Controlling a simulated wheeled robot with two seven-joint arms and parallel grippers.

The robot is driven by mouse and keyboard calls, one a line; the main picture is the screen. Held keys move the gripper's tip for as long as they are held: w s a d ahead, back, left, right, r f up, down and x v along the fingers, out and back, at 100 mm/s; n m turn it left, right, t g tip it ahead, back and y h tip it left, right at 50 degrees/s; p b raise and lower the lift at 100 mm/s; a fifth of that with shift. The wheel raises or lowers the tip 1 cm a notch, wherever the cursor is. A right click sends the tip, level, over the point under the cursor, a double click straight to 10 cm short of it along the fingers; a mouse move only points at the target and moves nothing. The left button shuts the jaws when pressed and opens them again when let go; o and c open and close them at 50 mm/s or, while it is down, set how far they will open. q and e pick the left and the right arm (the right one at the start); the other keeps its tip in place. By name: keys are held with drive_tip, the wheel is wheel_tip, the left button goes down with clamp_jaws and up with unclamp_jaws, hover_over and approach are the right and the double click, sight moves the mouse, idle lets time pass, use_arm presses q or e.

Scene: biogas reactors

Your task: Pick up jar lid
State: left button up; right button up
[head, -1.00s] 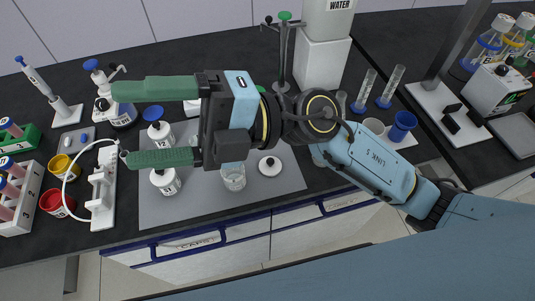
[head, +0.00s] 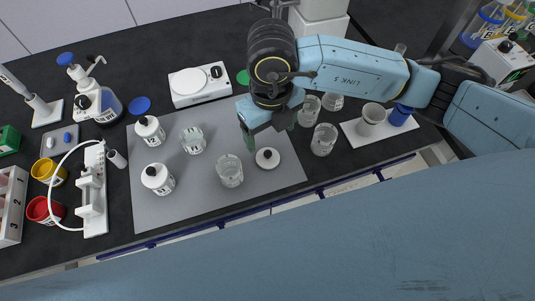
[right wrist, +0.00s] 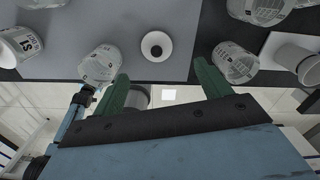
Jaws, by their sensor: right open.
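The jar lid (head: 267,158) is a white disc with a black knob. It lies flat on the grey mat (head: 200,205), near the mat's right edge. My right gripper (head: 270,134) points down above and just behind the lid, its green fingers apart with nothing between them. In the right wrist view the lid (right wrist: 156,55) lies ahead of the open fingers (right wrist: 160,72), roughly centred between them. The gap in height between fingertips and lid is hard to judge. My left gripper is in neither current view.
A glass jar (head: 230,171) stands left of the lid, another (head: 193,140) behind it. A glass jar (head: 324,139) stands to the right, close to the gripper. White bottles (head: 157,178) stand on the mat's left. A hotplate (head: 200,86) sits behind. The mat's front is clear.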

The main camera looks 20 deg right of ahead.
sight(268, 151)
drive_tip(key=f, duration=0.9)
drive_tip(key=shift+w+a, duration=0.1)
drive_tip(key=shift+a, duration=0.2)
drive_tip(key=shift+c, duration=0.3)
drive_tip(key=shift+r, duration=0.15)
drive_tip(key=c, duration=1.1)
